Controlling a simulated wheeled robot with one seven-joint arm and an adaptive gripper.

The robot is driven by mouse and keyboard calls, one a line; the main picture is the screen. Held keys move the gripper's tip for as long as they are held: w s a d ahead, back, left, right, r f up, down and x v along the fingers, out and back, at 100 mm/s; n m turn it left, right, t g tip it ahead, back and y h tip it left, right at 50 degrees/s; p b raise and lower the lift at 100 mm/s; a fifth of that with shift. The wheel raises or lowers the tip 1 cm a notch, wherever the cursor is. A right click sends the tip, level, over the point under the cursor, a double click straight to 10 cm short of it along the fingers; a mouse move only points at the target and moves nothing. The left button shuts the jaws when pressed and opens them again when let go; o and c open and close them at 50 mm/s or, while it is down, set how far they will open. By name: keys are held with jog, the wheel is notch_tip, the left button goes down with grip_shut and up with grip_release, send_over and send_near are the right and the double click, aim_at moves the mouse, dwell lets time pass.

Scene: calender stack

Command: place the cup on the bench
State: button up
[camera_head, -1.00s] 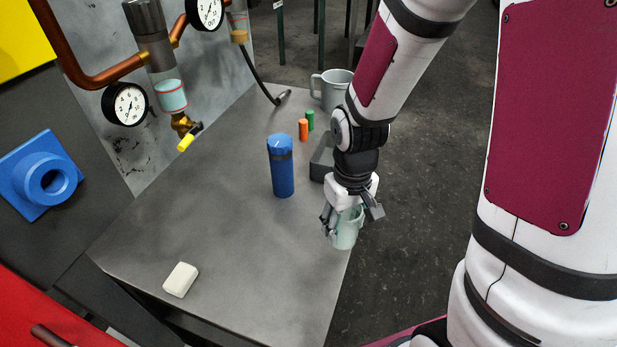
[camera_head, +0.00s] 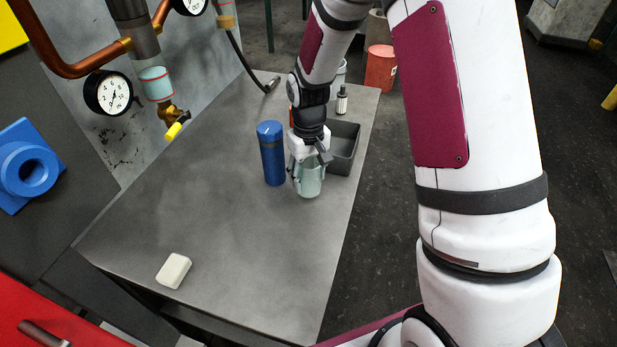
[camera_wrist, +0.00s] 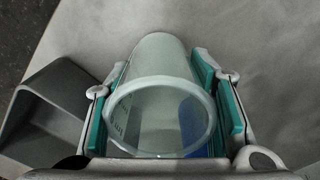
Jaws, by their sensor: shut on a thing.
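A pale green, translucent cup (camera_head: 309,180) is held upright between the fingers of my gripper (camera_head: 308,176). It is over the grey bench (camera_head: 215,230), right of the blue cylinder. In the wrist view the cup (camera_wrist: 160,75) lies between the two green finger pads of my gripper (camera_wrist: 165,110), its round rim facing the camera. My gripper is shut on the cup. I cannot tell whether the cup's base touches the bench top.
The blue cylinder (camera_head: 271,153) stands close left of the cup. An open grey tray (camera_head: 345,147) is just behind right, also in the wrist view (camera_wrist: 45,120). A white block (camera_head: 173,270) lies at the front left. Valve and gauge (camera_head: 108,92) overhang the back left. The bench's middle is clear.

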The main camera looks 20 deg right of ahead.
jog(key=shift+f, duration=0.45)
jog(key=shift+f, duration=0.15)
jog(key=o, duration=1.2)
jog(key=shift+c, duration=0.2)
